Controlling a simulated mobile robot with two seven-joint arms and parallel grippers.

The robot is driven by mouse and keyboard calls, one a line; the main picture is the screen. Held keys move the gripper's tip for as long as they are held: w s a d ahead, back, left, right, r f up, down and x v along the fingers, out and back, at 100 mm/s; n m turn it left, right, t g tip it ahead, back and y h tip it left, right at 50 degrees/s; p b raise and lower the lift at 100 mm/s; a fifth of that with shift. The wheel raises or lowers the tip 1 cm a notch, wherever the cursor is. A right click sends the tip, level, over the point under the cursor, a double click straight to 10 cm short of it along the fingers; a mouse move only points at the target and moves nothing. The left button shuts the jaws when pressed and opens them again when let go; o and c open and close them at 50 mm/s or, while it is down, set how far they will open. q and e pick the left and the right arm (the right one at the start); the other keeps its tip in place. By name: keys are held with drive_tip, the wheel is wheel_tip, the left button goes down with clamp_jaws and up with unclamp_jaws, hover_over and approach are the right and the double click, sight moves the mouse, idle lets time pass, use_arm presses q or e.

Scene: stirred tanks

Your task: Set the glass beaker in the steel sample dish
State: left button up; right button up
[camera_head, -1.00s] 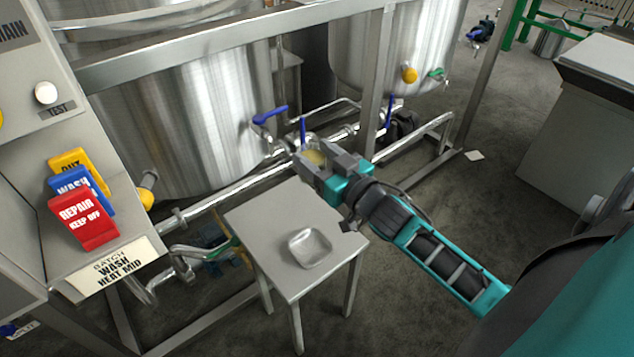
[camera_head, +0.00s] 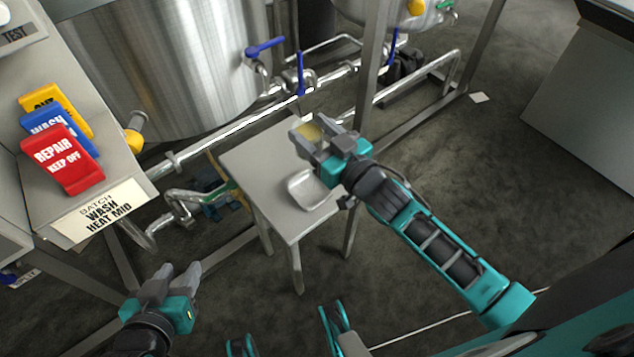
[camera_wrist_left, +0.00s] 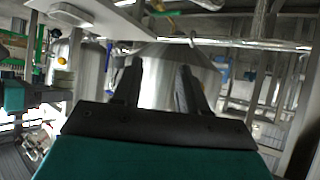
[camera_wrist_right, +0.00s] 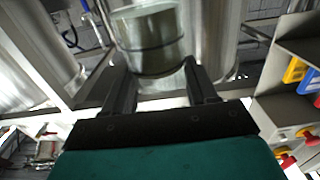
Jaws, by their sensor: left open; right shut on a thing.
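The glass beaker (camera_wrist_right: 150,38) is held between the fingers of my right gripper (camera_wrist_right: 165,82); yellowish contents show in the head view (camera_head: 312,131). My right gripper (camera_head: 318,140) is shut on it above the far right part of a small steel table (camera_head: 258,158). The steel sample dish (camera_head: 308,191), a shallow square with rounded corners, sits on the table, nearer to me than the beaker. I see nothing in the dish. My left gripper (camera_head: 180,279) is open and empty at the lower left, away from the table.
A control box with red (camera_head: 63,160), blue and yellow tags stands at the left. Behind the table are a steel tank (camera_head: 175,70), pipes and blue valve handles (camera_head: 264,48). A frame post (camera_head: 376,60) rises behind the right gripper. Open floor lies to the right.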

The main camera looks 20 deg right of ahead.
wheel_tip(320, 180, down, 15)
drive_tip(key=b, duration=0.6)
drive_tip(key=shift+r, duration=0.2)
drive_tip(key=shift+f, duration=0.3)
use_arm(q)
drive_tip(key=f, duration=0.1)
drive_tip(key=d+f, duration=0.1)
drive_tip(key=f, duration=0.2)
drive_tip(key=shift+w+d+f, duration=0.1)
drive_tip(key=shift+w+d, duration=0.05)
drive_tip(key=shift+w, duration=0.15)
use_arm(e)
drive_tip(key=o, duration=1.3)
drive_tip(key=shift+c, duration=0.2)
drive_tip(key=shift+r, duration=0.25)
